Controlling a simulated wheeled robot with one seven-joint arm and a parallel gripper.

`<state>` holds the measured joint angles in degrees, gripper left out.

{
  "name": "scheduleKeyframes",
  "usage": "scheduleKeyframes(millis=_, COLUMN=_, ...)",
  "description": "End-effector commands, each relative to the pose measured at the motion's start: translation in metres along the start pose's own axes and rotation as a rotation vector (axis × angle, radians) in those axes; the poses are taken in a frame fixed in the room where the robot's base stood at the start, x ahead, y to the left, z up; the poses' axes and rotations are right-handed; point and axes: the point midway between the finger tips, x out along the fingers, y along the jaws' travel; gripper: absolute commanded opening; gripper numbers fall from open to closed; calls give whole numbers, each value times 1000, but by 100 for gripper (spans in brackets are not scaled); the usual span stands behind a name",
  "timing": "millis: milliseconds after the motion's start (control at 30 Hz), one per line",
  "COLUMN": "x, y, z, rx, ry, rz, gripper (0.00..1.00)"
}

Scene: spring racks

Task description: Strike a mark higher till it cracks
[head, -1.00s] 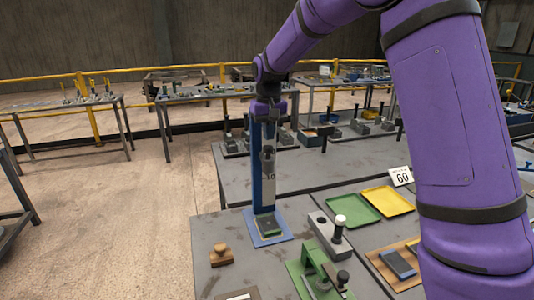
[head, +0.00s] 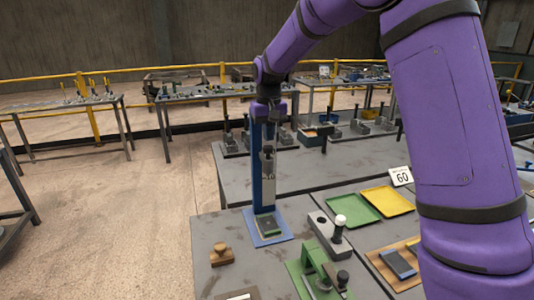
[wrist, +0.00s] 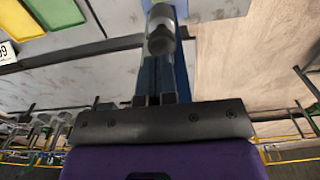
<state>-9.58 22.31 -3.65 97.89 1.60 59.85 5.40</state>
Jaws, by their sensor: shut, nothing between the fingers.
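A blue upright drop tower (head: 257,170) stands on a blue base plate (head: 285,238) at the near bench's left part. A dark greenish block (head: 267,224) lies on the plate at the tower's foot. A grey rounded weight (head: 268,153) sits partway up in front of the column, with a pale marked strip (head: 270,185) below it. The weight also shows in the wrist view (wrist: 160,38). My gripper (head: 267,122) is shut and empty at the top of the tower, above the weight; its fingertips show in the wrist view (wrist: 155,99). Whether they touch the tower is unclear.
A grey block with a white-topped post (head: 338,228), a green clamp-like fixture (head: 315,262) and a wooden stamp (head: 221,254) stand nearby.

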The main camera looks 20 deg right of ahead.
Motion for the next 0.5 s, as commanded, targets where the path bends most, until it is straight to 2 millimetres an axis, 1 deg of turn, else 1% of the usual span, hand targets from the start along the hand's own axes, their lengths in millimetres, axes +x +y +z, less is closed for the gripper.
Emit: scheduleKeyframes(millis=500, x=27, y=0, z=0, rx=0, ry=-2, rz=0, gripper=0)
